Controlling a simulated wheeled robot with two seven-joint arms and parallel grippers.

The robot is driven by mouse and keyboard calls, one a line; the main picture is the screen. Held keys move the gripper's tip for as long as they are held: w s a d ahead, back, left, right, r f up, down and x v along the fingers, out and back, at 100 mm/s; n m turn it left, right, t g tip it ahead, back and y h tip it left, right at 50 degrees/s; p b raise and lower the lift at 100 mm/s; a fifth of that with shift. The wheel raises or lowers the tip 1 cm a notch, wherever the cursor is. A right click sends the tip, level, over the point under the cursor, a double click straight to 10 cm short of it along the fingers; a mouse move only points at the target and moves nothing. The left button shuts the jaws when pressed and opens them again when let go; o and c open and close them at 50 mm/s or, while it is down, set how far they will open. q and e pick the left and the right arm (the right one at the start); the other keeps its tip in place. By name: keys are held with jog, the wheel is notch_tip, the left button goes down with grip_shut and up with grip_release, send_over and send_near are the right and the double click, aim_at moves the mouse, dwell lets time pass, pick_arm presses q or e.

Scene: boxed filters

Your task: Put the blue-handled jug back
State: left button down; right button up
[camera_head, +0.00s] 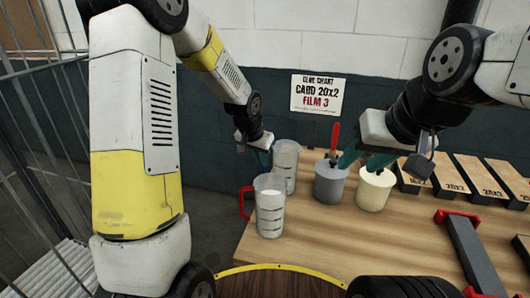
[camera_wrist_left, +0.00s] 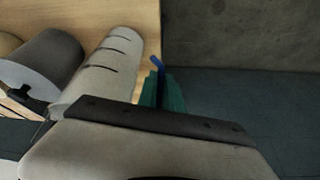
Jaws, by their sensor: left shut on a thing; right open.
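The blue-handled jug (camera_head: 287,163) is clear with dark level marks and looks upright behind the red-handled jug in the head view. In the left wrist view the jug (camera_wrist_left: 108,66) lies left of the fingers, and its blue handle (camera_wrist_left: 157,66) shows at the teal fingertips. My left gripper (camera_head: 260,157) is shut on this handle, at the jug's left side. Whether the jug's base touches the table is unclear. My right gripper (camera_head: 364,164) is open, its teal fingers spread just above and behind the grey and cream pots.
The red-handled jug (camera_head: 270,215), with white contents, stands in front on the wooden table (camera_head: 330,240). A grey pot (camera_head: 330,185) with a red-handled tool and a cream pot (camera_head: 374,190) stand to the right. Several boxes (camera_head: 452,178) and a red-ended grey bar (camera_head: 472,255) lie further right.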

pick_arm(q)
jog(key=c, duration=1.5)
grip_release()
jog(key=shift+f, duration=0.1)
jog(key=v, duration=1.1)
jog(key=s+a+r+n, duration=0.1)
jog(key=s+r, duration=0.2)
jog(key=s, duration=0.5)
jog(key=s+a+r+n+t, duration=0.1)
jog(key=s+a+r+n, duration=0.1)
jog(key=s, duration=0.6)
jog(key=s+a+r+n+t, duration=0.1)
jog(key=s+r, duration=0.3)
jog(key=s, duration=0.4)
jog(key=shift+a+r, duration=0.2)
jog(key=shift+a, duration=0.4)
jog(key=shift+s, duration=0.1)
